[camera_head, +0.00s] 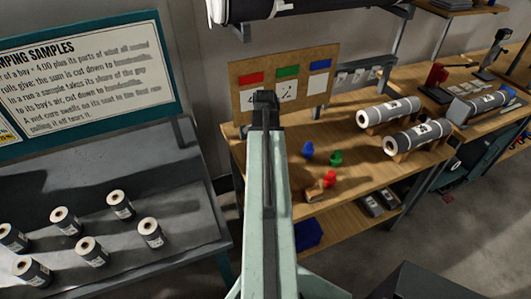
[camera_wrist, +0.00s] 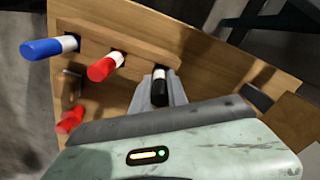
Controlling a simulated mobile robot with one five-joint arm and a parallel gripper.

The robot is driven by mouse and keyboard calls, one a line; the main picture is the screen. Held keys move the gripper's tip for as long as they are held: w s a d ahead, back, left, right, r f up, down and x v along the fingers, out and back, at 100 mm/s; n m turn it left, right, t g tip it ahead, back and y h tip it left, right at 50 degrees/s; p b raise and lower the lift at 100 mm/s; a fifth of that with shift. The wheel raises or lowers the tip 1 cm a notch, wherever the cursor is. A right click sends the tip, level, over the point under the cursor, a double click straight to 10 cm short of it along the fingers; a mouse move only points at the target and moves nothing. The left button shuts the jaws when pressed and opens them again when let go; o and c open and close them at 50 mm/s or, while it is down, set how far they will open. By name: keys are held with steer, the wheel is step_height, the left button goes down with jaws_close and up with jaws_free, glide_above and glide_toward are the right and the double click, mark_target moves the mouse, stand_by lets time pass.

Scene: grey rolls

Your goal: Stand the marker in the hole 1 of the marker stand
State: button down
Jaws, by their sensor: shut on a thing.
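In the wrist view a black and white marker (camera_wrist: 160,92) is between the grey fingers of my gripper (camera_wrist: 166,94), which is shut on it. A wooden bar (camera_wrist: 205,63), seemingly the marker stand, lies around and behind it. A blue and white marker (camera_wrist: 42,49) and a red and white marker (camera_wrist: 103,68) sit at this bar, left of my gripper. I cannot tell whether the held marker touches the bar, nor which hole is hole 1. In the head view my gripper (camera_head: 265,97) is over the bench by the upright board; the held marker is hidden there.
Another red object (camera_wrist: 70,121) shows lower left in the wrist view. In the head view, a board (camera_head: 245,72) with colour labels stands behind the bench (camera_head: 270,162). Blue (camera_head: 308,150), green (camera_head: 336,158) and red (camera_head: 330,179) pieces and grey rolls (camera_head: 388,113) lie to the right.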

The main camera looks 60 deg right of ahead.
steer(key=shift+f+b, duration=0.4)
steer(key=shift+f, duration=0.1)
steer(key=c, duration=1.2)
jaws_free()
steer(key=shift+c, duration=0.2)
step_height(320, 180, up, 8)
steer(key=p, duration=0.8)
steer(key=shift+r, duration=0.1)
